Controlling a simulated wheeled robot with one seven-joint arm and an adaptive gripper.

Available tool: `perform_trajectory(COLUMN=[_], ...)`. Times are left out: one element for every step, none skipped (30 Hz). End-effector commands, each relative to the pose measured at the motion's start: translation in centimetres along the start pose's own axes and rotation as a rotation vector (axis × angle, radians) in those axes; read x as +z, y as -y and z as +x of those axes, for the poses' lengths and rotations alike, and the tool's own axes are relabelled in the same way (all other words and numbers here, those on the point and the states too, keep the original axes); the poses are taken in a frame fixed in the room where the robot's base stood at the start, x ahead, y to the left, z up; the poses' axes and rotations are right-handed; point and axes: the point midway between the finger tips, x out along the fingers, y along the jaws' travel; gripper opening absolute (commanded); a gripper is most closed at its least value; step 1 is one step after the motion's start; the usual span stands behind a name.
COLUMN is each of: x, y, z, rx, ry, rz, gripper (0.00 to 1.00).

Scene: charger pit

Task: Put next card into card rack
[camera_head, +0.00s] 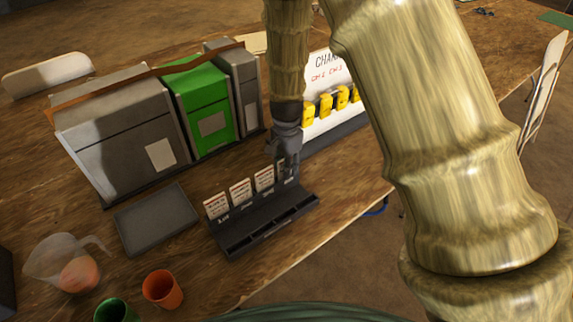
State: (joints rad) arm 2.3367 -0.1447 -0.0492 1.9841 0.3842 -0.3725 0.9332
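The dark card rack (265,238) stands near the front edge of the wooden table. Three white cards with reddish print stand upright along its back row: the left card (216,206), the middle card (240,191) and the right card (264,178). My dark gripper (288,172) points down over the right end of the rack. White edges of another card (280,172) show beside and behind my fingers, mostly hidden by them. I cannot tell whether my fingers grip that card or whether it is seated.
A flat grey tray (155,218) lies left of the rack and looks empty. Grey and green boxes (203,100) stand behind it. A white charger board (322,125) with yellow devices is right of my gripper. A clear jug (68,262), orange cup (162,289) and green cup (112,311) are front left.

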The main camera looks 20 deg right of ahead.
Motion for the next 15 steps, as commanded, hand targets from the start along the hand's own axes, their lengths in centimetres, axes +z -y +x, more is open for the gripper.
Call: perform_trajectory(x=[0.0, 0.0, 0.0, 0.0, 0.0, 0.0, 0.0, 0.0, 0.0, 0.0, 0.0, 0.0, 0.0, -0.1, -0.1], y=[0.0, 0.0, 0.0, 0.0, 0.0, 0.0, 0.0, 0.0, 0.0, 0.0, 0.0, 0.0, 0.0, 0.1, 0.1], z=[0.0, 0.0, 0.0, 0.0, 0.0, 0.0, 0.0, -0.1, -0.2, -0.3, -0.5, -0.8, -1.1, -1.5, -2.0], rx=[0.0, 0.0, 0.0, 0.0, 0.0, 0.0, 0.0, 0.0, 0.0, 0.0, 0.0, 0.0, -0.001, -0.002, -0.003], ry=[0.0, 0.0, 0.0, 0.0, 0.0, 0.0, 0.0, 0.0, 0.0, 0.0, 0.0, 0.0, -0.001, -0.001, -0.001], rz=[0.0, 0.0, 0.0, 0.0, 0.0, 0.0, 0.0, 0.0, 0.0, 0.0, 0.0, 0.0, 0.0, 0.0, 0.0], gripper=[0.32, 0.32, 0.32, 0.32, 0.32, 0.32, 0.32, 0.32, 0.32, 0.32, 0.32, 0.32, 0.32, 0.32, 0.32])
